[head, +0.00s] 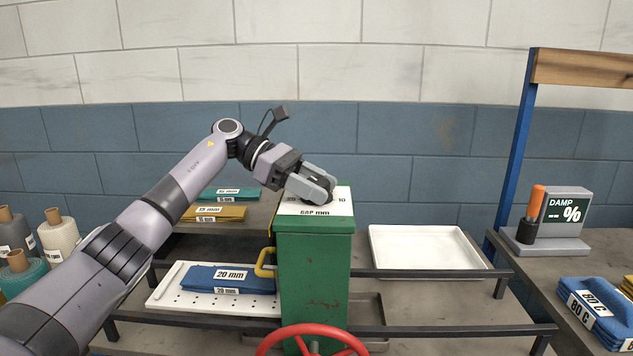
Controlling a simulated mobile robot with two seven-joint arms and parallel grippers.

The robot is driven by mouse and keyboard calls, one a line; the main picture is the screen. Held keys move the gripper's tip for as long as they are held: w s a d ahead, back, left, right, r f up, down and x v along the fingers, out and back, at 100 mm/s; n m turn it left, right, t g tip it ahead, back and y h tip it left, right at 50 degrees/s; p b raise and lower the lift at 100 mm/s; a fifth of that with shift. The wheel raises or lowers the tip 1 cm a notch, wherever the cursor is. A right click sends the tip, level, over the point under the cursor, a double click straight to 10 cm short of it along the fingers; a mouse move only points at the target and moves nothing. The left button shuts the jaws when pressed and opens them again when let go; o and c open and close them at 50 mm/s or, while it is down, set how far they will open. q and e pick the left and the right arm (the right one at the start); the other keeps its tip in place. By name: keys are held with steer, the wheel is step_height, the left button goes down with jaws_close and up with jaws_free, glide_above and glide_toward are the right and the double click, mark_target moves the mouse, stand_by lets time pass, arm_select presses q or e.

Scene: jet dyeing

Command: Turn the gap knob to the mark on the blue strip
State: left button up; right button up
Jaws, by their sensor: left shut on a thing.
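The gap knob sits on top of the green machine post (314,262), on a white dial plate (322,203) marked "GAP mm". The knob is mostly hidden under my left gripper (325,194), which is shut on it from above. A "10" shows at the dial's right; the other figures are partly covered, and the knob's pointer cannot be seen. A folded blue strip (228,279) labelled "20 mm" lies on a white perforated tray (167,296) left of the post. My right gripper is not in view.
A teal strip (232,193) and a mustard strip (215,213) lie behind on the left. A red handwheel (313,331) and a yellow handle (263,264) are on the post. An empty white tray (425,248) is at right. A damp meter (560,214) stands farther right.

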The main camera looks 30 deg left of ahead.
arm_select(q)
steer(key=o, duration=0.9)
steer(key=shift+o, duration=0.2)
steer(key=shift+v, duration=3.6)
